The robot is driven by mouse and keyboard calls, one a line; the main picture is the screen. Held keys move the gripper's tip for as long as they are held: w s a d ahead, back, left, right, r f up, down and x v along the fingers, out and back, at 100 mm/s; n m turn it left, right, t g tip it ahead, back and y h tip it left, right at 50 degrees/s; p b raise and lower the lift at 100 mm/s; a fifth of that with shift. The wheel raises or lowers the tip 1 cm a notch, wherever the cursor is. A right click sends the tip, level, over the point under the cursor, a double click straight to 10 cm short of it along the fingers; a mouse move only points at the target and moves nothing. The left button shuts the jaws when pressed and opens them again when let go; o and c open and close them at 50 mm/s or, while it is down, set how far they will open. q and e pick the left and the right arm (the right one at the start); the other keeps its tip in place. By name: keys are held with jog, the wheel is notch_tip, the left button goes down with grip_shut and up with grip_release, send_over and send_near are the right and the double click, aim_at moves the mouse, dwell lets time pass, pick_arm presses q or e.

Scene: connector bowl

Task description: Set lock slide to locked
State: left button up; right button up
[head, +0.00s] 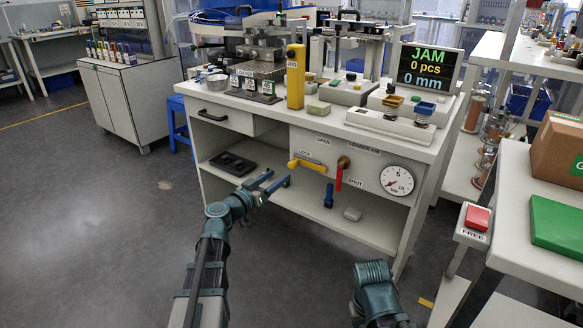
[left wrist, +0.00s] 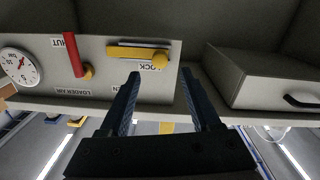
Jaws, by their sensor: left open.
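The lock slide is a yellow bar (head: 312,166) with a round yellow knob (head: 292,163) at its left end, under the LOCK label on the bench's front panel. In the left wrist view, which is upside down, the bar (left wrist: 130,51) has its knob (left wrist: 160,61) at the right end. My left gripper (head: 278,181) is open and empty, in front of the panel and a little left of and below the knob. In the wrist view its fingertips (left wrist: 160,76) lie apart with the knob between their lines; no contact shows. My right gripper is not in view.
A red valve lever (head: 339,178) hangs right of the slide, beside a pressure gauge (head: 397,180). A drawer (head: 225,117) is to the upper left. The shelf below holds a black tray (head: 233,164) and a blue item (head: 329,195). A screen (head: 424,69) reads JAM.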

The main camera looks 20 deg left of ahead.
aim_at(291, 167)
pick_arm(q)
jog(key=x, duration=0.8)
jog(key=shift+w+d, duration=0.1)
grip_shut()
dwell(1.3)
